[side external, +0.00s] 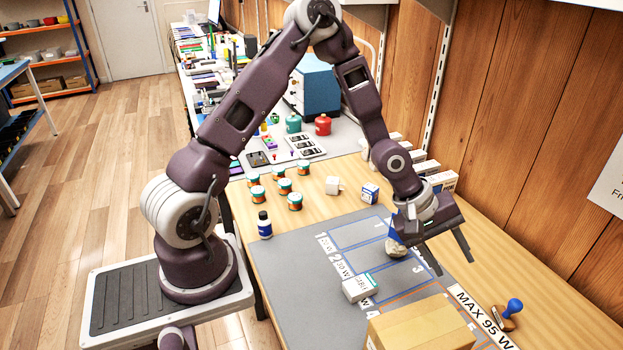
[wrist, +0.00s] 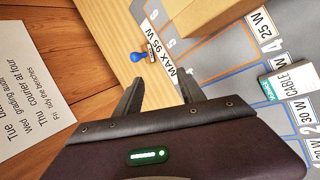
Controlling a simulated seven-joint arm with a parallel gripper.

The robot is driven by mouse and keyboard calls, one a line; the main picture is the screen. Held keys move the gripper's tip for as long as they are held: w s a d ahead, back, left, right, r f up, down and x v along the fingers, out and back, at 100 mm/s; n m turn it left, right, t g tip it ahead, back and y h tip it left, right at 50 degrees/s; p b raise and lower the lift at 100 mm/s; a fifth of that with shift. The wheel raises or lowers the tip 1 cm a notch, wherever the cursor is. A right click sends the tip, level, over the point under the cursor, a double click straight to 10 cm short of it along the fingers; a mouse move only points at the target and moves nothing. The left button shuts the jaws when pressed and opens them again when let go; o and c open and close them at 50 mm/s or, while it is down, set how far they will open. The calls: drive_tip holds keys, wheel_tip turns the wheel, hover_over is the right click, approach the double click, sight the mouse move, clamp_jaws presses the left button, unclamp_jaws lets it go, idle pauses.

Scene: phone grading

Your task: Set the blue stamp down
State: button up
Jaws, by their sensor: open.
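The blue stamp (side external: 514,306), with a blue knob handle and a brown base, rests on the bare wooden table by the "MAX 95 W" strip. It also shows in the wrist view (wrist: 138,57), beyond my fingertips; whether it stands fully upright is hard to tell. My gripper (side external: 453,264) is open and empty, held above the right part of the grey mat (side external: 300,275), apart from the stamp. In the wrist view both fingers of my gripper (wrist: 158,80) are spread with nothing between them.
A cardboard box (side external: 425,325) stands at the mat's front. A white cable box (side external: 359,288) lies on the mat's labels. A pale lumpy object (side external: 395,249) sits partly hidden behind my gripper. A wooden wall borders the right.

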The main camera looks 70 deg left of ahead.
drive_tip(key=s+a+r+m+y, duration=0.35)
drive_tip(key=s+r, duration=0.25)
drive_tip(key=r, duration=0.2)
drive_tip(key=s+a+r+m+y, duration=0.2)
drive_tip(key=s+a+r+m, duration=0.25)
drive_tip(key=r, duration=0.25)
drive_tip(key=s+r+m, duration=0.2)
drive_tip(key=s+r, duration=0.1)
drive_tip(key=s, duration=0.6)
drive_tip(key=s+r+m, duration=0.2)
drive_tip(key=s+r, duration=0.1)
drive_tip(key=s, duration=0.6)
drive_tip(key=shift+d+m+h, duration=0.2)
drive_tip(key=shift+m+h, duration=0.2)
drive_tip(key=shift+h, duration=0.05)
